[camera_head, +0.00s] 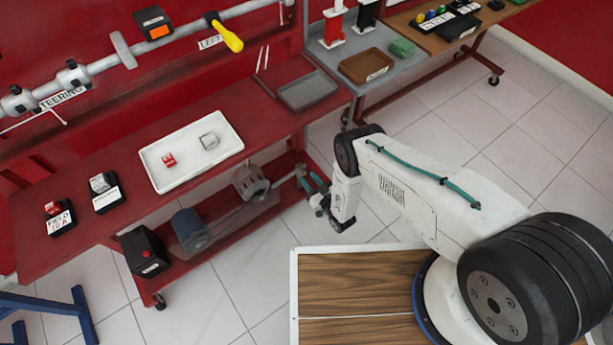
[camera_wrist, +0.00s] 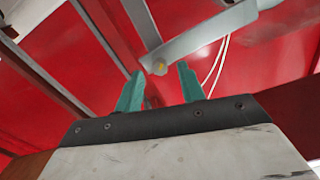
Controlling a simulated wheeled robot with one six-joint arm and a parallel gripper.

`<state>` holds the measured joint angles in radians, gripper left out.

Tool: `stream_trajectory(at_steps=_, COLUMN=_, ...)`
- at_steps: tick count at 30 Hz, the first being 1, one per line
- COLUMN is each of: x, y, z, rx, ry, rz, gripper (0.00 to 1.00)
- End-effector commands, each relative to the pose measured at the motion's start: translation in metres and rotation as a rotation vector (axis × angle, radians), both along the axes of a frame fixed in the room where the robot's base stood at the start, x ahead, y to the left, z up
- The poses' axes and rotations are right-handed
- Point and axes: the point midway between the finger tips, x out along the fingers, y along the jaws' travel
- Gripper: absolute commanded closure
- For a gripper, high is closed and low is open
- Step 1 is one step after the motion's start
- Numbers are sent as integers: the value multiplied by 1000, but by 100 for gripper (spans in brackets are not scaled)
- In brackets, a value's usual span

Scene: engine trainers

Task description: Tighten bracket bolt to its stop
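The bolt (camera_wrist: 160,68) shows in the wrist view as a small yellowish head on a grey metal bracket (camera_wrist: 196,37). My gripper (camera_wrist: 161,71) has two teal fingers set apart, with the bolt head seen between their tips. Nothing is visibly clamped, and I cannot tell whether the fingertips are level with the bolt or short of it. In the head view my gripper (camera_head: 312,184) is low, at the right end of the red bench's lower shelf, beside a grey metal part (camera_head: 287,177). The bolt itself cannot be made out there.
The red bench (camera_head: 110,170) carries a white tray (camera_head: 172,184) with small parts and a grey tray (camera_head: 307,91). A grey housing (camera_head: 250,182) and a dark blue cylinder (camera_head: 190,230) are on the lower shelf. A yellow-handled tool (camera_head: 226,34) is above.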

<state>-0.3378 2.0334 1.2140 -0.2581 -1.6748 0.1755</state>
Motion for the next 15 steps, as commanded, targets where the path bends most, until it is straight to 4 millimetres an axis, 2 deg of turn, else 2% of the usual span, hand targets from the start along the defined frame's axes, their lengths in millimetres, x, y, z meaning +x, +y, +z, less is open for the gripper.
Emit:
stream_trajectory(at_steps=6, x=17, y=12, z=0, rx=0, ry=0, rz=0, gripper=61)
stream_trajectory(at_steps=14, x=19, y=13, z=0, rx=0, ry=2, rz=-1, gripper=61)
stream_trajectory(at_steps=15, x=19, y=13, z=0, rx=0, ry=2, rz=-1, gripper=64)
